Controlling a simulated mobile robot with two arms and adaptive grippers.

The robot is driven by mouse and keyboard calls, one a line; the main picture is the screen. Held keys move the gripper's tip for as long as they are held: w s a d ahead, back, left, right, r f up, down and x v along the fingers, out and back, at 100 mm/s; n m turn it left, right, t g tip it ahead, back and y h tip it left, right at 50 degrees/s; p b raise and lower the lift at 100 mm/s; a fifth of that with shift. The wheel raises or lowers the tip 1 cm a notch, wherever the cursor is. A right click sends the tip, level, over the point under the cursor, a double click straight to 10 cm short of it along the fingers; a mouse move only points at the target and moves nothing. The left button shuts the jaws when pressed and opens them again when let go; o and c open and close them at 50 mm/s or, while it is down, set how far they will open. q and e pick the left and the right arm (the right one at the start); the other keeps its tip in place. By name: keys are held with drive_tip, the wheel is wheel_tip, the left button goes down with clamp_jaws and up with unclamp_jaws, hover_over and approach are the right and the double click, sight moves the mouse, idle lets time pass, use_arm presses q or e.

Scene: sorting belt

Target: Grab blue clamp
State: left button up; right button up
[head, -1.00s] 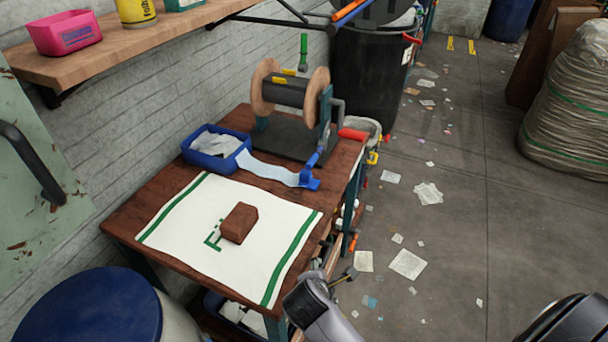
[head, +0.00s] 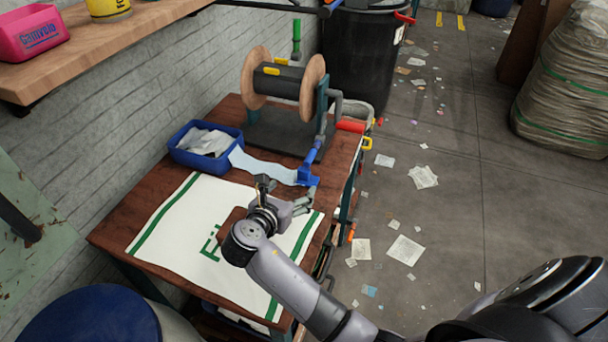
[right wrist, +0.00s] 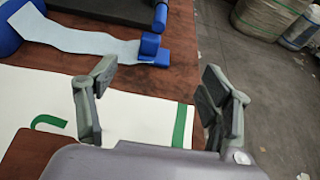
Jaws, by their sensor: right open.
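The blue clamp (head: 307,174) sits at the right edge of the wooden table, at the end of a pale blue strip (head: 262,166). In the right wrist view the blue clamp (right wrist: 152,52) lies ahead, beyond and between the two fingertips. My right gripper (head: 284,192) is open and empty above the white cloth, just on the near side of the clamp. Its spread fingers also show in the right wrist view (right wrist: 158,80). No contact with the clamp shows. My left gripper is not in view.
A reel (head: 283,82) on a dark base stands behind the clamp, with a red handle (head: 350,127) at its right. A blue tray (head: 186,158) is at the left. A brown block (head: 229,219) on the white cloth (head: 165,228) is partly hidden by my arm.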

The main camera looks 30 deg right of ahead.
sight(307, 174)
drive_tip(key=x, duration=1)
drive_tip(key=shift+d+f, duration=0.1)
drive_tip(key=shift+f, duration=0.1)
drive_tip(key=shift+f+p+x, duration=0.1)
drive_tip(key=shift+p+x, duration=0.1)
drive_tip(key=shift+x, duration=0.95)
drive_tip(key=shift+f+p+x, duration=0.15)
drive_tip(key=shift+x, duration=1)
drive_tip(key=shift+c, duration=0.2)
drive_tip(key=c, duration=1.1)
